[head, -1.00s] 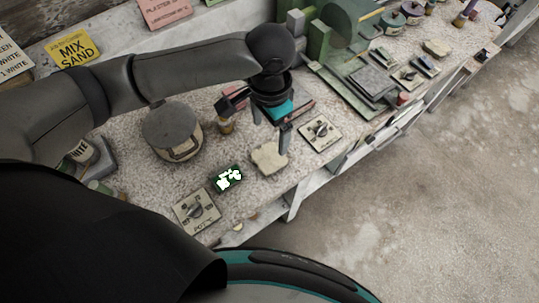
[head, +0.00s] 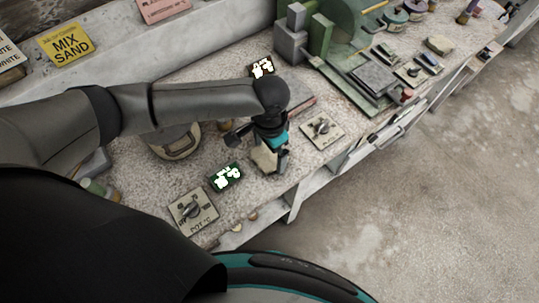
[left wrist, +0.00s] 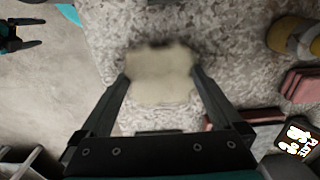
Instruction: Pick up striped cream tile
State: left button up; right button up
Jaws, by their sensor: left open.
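A cream tile (head: 264,158) lies on the speckled bench, partly hidden by my left gripper. In the left wrist view the cream tile (left wrist: 160,76) is a blurred pale block with uneven edges; stripes cannot be made out. My left gripper (head: 262,150) points down over it. In the left wrist view my left gripper (left wrist: 161,80) is open, one finger on each side of the tile. Contact between fingers and tile cannot be made out. My right gripper (left wrist: 22,34) shows small at the upper left of that view, over the floor, with its fingers apart.
A round tin (head: 178,147) stands behind my arm. The bench's front edge is close.

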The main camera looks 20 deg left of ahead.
pick_arm(q)
jog(key=c, duration=1.3)
jog(key=shift+c, duration=0.2)
jog(key=shift+r, duration=0.2)
